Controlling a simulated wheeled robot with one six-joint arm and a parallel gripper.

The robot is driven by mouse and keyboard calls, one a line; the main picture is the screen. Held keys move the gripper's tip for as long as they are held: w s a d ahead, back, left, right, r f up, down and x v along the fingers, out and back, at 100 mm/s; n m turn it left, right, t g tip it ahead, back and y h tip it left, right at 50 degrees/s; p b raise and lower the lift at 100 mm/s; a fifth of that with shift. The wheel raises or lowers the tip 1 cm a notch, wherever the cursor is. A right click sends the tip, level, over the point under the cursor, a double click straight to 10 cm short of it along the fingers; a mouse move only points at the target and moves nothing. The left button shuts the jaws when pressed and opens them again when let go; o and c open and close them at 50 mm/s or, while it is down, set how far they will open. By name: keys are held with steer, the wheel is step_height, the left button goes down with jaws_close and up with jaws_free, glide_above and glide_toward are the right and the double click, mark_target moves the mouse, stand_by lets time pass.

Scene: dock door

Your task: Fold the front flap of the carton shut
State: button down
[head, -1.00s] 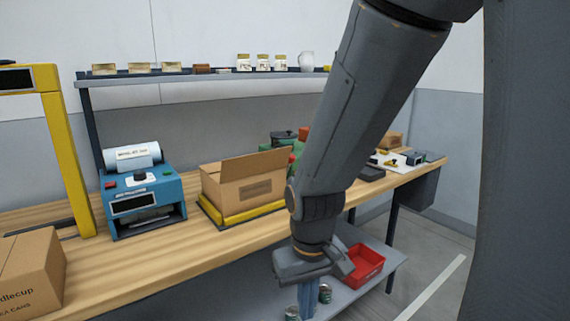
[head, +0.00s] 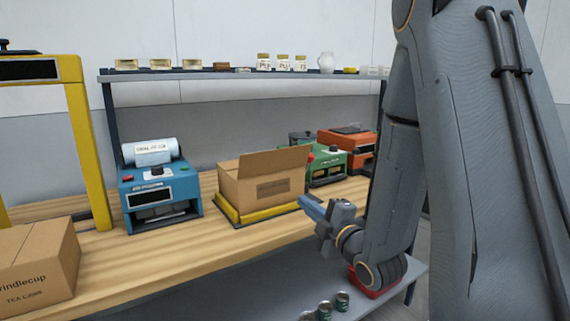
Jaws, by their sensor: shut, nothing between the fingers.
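The carton (head: 243,188) is an open brown box on a yellow-edged platform (head: 247,217) on the wooden bench. One flap (head: 275,161) stands up, tilted, along its near side, above a printed label. The other flaps are hard to make out. My gripper (head: 306,204) is to the right of the carton, near the bench's front edge, pointing left toward it. It is shut and empty, and apart from the carton and its flap.
A blue label machine (head: 158,198) stands left of the carton. A green machine (head: 327,166) and an orange machine (head: 346,148) stand behind right. A closed carton (head: 38,266) and a yellow frame (head: 88,150) are at left. Cans (head: 325,310) sit on the lower shelf.

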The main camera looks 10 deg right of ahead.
step_height(320, 180, up, 4)
steer(key=s+n+t+y, duration=0.2)
steer(key=s+n+t, duration=0.1)
steer(key=p, duration=0.4)
glide_toward(278, 151)
steer(key=shift+y, duration=0.3)
steer(key=x, duration=0.6)
steer(key=shift+w+d, duration=0.15)
steer(key=shift+w, duration=0.15)
steer(key=shift+r, duration=0.1)
